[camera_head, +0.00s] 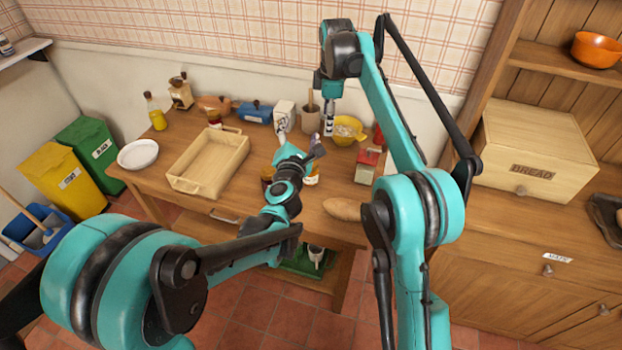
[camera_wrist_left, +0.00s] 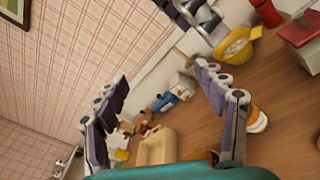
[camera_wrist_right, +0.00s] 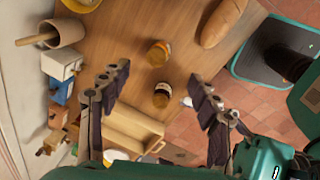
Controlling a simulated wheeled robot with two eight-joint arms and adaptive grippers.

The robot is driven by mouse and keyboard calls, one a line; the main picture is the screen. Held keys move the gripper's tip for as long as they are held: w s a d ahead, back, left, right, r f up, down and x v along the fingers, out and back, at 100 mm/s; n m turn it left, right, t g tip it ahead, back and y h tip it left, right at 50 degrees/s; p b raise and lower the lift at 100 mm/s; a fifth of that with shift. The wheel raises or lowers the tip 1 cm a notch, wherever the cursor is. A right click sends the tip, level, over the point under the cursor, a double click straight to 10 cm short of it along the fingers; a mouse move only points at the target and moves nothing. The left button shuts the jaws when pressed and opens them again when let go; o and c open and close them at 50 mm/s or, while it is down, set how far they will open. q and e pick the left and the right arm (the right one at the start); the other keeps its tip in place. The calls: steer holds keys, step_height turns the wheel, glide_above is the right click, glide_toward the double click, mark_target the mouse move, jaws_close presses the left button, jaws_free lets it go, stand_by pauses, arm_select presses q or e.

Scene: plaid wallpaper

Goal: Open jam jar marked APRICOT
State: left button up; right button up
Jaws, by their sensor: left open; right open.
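Two jam jars stand on the wooden table. One has an orange-yellow lid (camera_wrist_right: 158,53) and a pale label; the other is darker with a label (camera_wrist_right: 161,95). In the head view they show beside my left gripper, as an orange jar (camera_head: 312,177) and a dark amber one (camera_head: 267,174), both partly hidden. I cannot read APRICOT on either. My left gripper (camera_head: 300,150) is open and empty above the table by the jars; its fingers show apart in the left wrist view (camera_wrist_left: 162,78). My right gripper (camera_head: 329,122) is higher, pointing down, open and empty (camera_wrist_right: 158,73).
A bread loaf (camera_head: 343,209) lies near the table's front edge. A wooden tray (camera_head: 183,183) is at left. A yellow bowl (camera_head: 347,131), a utensil crock (camera_head: 310,122), a white box (camera_head: 284,115) and a red-topped box (camera_head: 367,165) stand at the back and right.

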arm_select(q)
step_height(320, 180, down, 19)
steer(key=w+d+n+g+y+b, duration=0.1)
steer(key=w+d+n+g+y, duration=0.2)
steer(key=n, duration=0.6)
arm_select(e)
steer(key=w+a+f+n, duration=0.1)
steer(key=f+n, duration=0.1)
steer(key=f, duration=0.1)
steer(key=w+a+f+n+g, duration=0.1)
steer(key=a+f, duration=0.1)
steer(key=f, duration=0.2)
steer(key=w+a+f+n, duration=0.1)
steer(key=a+f+n, duration=0.1)
steer(key=f, duration=0.2)
steer(key=shift+n+g, duration=0.3)
arm_select(q)
steer(key=shift+g+h, duration=0.4)
steer(key=x, duration=0.6)
steer(key=shift+a+f, duration=0.15)
steer(key=shift+a, duration=0.05)
